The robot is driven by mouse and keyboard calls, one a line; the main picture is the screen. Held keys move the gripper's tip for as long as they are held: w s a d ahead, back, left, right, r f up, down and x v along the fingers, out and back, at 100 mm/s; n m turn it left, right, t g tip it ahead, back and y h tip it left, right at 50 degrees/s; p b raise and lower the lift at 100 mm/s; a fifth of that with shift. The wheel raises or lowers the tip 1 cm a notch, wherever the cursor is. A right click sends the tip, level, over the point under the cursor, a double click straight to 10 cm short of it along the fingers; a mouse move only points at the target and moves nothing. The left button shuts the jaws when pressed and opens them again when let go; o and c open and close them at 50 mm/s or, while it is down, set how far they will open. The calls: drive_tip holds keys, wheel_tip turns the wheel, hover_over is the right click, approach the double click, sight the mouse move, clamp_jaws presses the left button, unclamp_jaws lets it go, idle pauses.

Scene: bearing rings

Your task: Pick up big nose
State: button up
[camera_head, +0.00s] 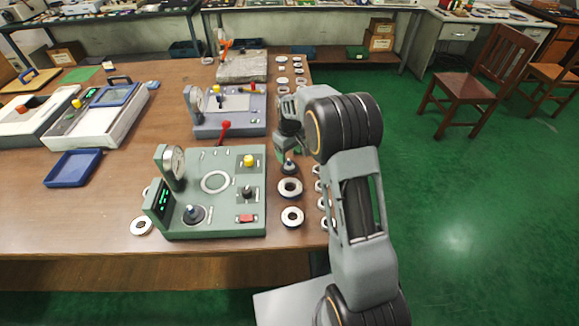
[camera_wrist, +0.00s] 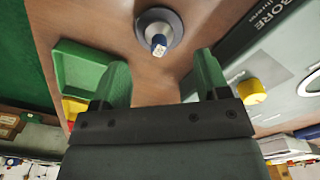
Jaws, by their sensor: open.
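A grey, round-based piece with an upright knob, which looks like a nose piece (camera_head: 289,168), stands on the wooden table beside the green gauge device. In the wrist view this piece (camera_wrist: 160,32) shows a grey disc and a blue, pale-tipped knob. My gripper (camera_head: 288,152) is just above it in the head view and partly hidden by my arm. In the wrist view my gripper (camera_wrist: 163,70) is open and empty, with the piece ahead of and between its green fingers. A similar nose piece (camera_head: 193,215) sits on the green device. I cannot tell which is bigger.
The green gauge device (camera_head: 225,163) stands close to the left of the gripper. Several bearing rings (camera_head: 290,188) lie along the table's right edge. A grey-blue device (camera_head: 230,126) stands behind. A blue tray (camera_head: 73,168) is at left. Bare table (camera_head: 90,215) lies front left.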

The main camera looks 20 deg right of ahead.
sight(289, 160)
drive_tip(key=shift+w+f+p, duration=0.1)
drive_tip(key=shift+f+p, duration=0.25)
drive_tip(key=shift+f, duration=2.4)
drive_tip(key=c, duration=1.2)
drive_tip(key=shift+c, duration=0.3)
drive_tip(key=shift+r, duration=0.15)
